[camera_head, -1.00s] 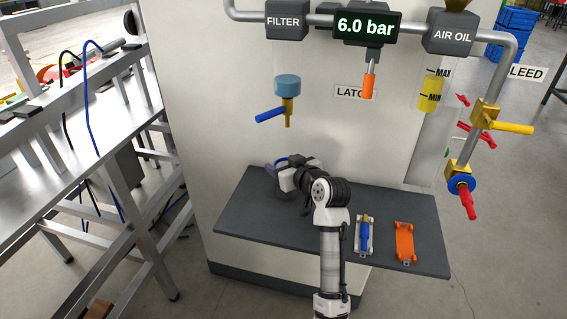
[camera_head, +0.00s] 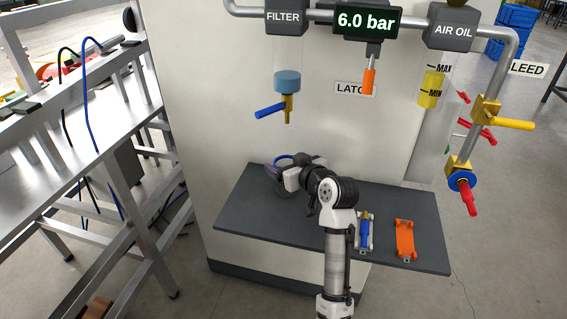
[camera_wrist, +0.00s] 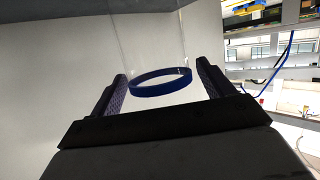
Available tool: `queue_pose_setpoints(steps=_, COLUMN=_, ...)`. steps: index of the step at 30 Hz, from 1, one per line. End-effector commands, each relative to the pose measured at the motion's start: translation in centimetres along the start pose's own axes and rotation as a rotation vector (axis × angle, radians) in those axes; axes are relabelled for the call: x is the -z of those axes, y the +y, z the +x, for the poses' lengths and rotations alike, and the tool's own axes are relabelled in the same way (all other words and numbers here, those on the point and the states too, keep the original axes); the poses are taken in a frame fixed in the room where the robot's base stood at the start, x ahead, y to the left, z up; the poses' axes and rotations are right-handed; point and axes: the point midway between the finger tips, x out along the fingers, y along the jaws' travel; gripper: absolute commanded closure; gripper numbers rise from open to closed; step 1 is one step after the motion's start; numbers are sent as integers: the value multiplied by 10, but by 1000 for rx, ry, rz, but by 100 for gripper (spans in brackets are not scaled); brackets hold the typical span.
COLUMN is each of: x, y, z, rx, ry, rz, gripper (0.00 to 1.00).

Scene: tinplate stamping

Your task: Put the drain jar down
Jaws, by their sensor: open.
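The drain jar is a clear jar with a blue ring (camera_wrist: 160,82), seen between the two fingers in the wrist view. In the head view its blue rim (camera_head: 287,157) shows behind my gripper (camera_head: 274,174), at the left back of the dark grey shelf (camera_head: 255,217). The jar appears to stand on the shelf, but my gripper hides much of it and its base is hard to make out. My gripper (camera_wrist: 162,92) is open, with one finger on each side of the jar.
A blue-and-brass part in a holder (camera_head: 365,233) and an orange holder (camera_head: 404,240) lie on the shelf's right. A blue-handled valve (camera_head: 286,105) hangs above the shelf from a blue cap. The shelf's front left is clear.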

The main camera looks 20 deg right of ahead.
Motion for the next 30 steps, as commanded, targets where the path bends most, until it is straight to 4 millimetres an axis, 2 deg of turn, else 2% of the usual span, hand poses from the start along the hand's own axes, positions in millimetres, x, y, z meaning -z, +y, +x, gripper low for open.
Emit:
queue_pose_setpoints(steps=6, x=-2, y=0, z=-50, rx=-2, ry=3, rz=-1, gripper=19)
queue_pose_setpoints(steps=13, x=-1, y=0, z=-86, rx=-1, ry=1, rz=-1, gripper=19)
queue_pose_setpoints(steps=18, x=-1, y=0, z=-97, rx=0, ry=0, rz=0, gripper=19)
queue_pose_setpoints(steps=30, x=0, y=0, z=-97, rx=0, ry=0, rz=0, gripper=19)
